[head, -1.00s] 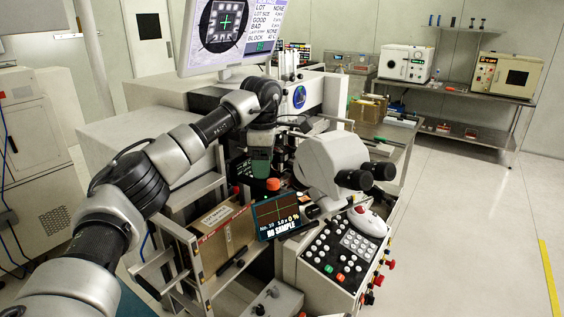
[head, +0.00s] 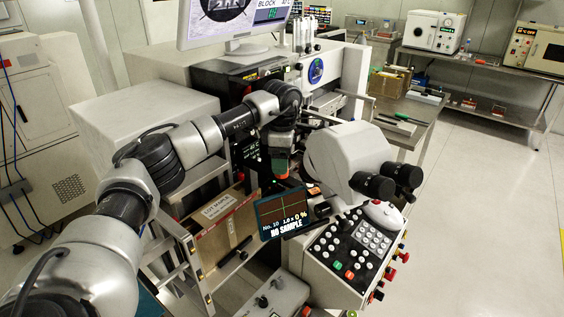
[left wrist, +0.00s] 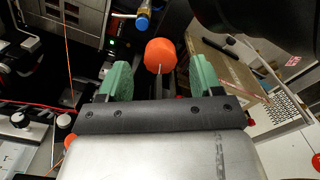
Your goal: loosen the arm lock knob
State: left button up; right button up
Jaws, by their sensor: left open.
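An orange-red knob (left wrist: 162,55), the likely arm lock knob, stands on a thin metal stem in the left wrist view. My left gripper (left wrist: 160,77) is open, with one green finger on each side of the knob's line. There is a gap on both sides, and I see no contact. In the head view the left gripper (head: 281,160) points down at the wire bonder, and a bit of orange knob (head: 283,176) shows at its tips. Whether the fingertips reach fully around the knob is unclear. My right gripper is not in view.
A blue-capped knob (left wrist: 143,20) is close to the orange one. A microscope head (head: 350,160) stands right of the gripper. A small screen reading NO SAMPLE (head: 283,213) and a cardboard box (head: 228,228) are in front. A button panel (head: 350,245) is at lower right.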

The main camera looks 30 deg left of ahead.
pick_arm(q)
jog(key=shift+f, duration=1.15)
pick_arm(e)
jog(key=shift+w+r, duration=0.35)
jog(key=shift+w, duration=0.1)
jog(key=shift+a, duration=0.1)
pick_arm(q)
jog(key=c, duration=0.9)
jog(key=shift+c, duration=0.2)
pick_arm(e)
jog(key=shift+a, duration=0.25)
